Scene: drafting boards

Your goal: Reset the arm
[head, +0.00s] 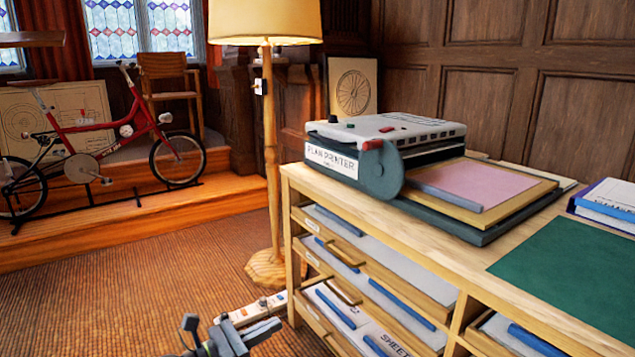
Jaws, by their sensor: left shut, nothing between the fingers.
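My left gripper (260,323) shows at the bottom of the head view, left of the wooden plan cabinet. Its grey fingers are shut with nothing between them. It is low, in front of the cabinet's open drawers, and apart from the plan printer on top. Most of my left arm is cut off by the bottom edge. My right gripper is not in view.
The wooden cabinet (296,190) bears a plan printer (375,145), a green mat (575,275) and a blue binder (610,200). A power strip (262,305) lies behind my gripper. A floor lamp (268,170) and a red bicycle (100,127) stand behind. Carpet on the left is clear.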

